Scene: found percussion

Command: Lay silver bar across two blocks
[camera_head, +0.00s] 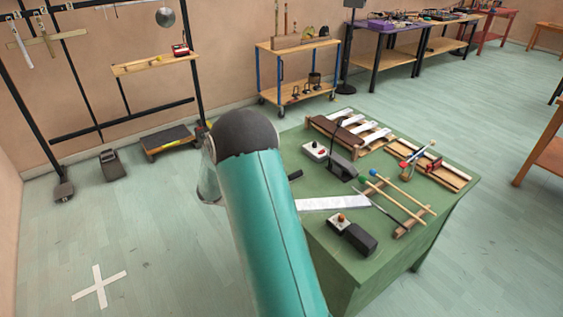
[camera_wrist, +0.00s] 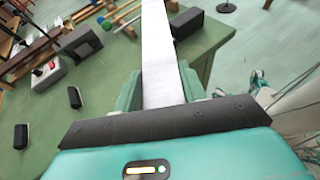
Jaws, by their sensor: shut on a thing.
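My gripper (camera_wrist: 162,92) is shut on the near end of the silver bar (camera_wrist: 158,45), which points away from it over the green table. In the head view the silver bar (camera_head: 335,203) shows right of my teal arm, which hides the gripper and the held end. Two small black blocks (camera_wrist: 74,97) (camera_wrist: 20,137) stand apart on the table, left of the gripper in the wrist view. In the head view one small black block (camera_head: 295,174) shows beside my arm. I cannot tell how high the bar is above the table.
A box with a red knob (camera_head: 315,150) and a dark block (camera_head: 342,165) stand behind the bar. Another knobbed box (camera_head: 339,222) and black block (camera_head: 360,239) stand in front. Mallets (camera_head: 400,199) lie to the right.

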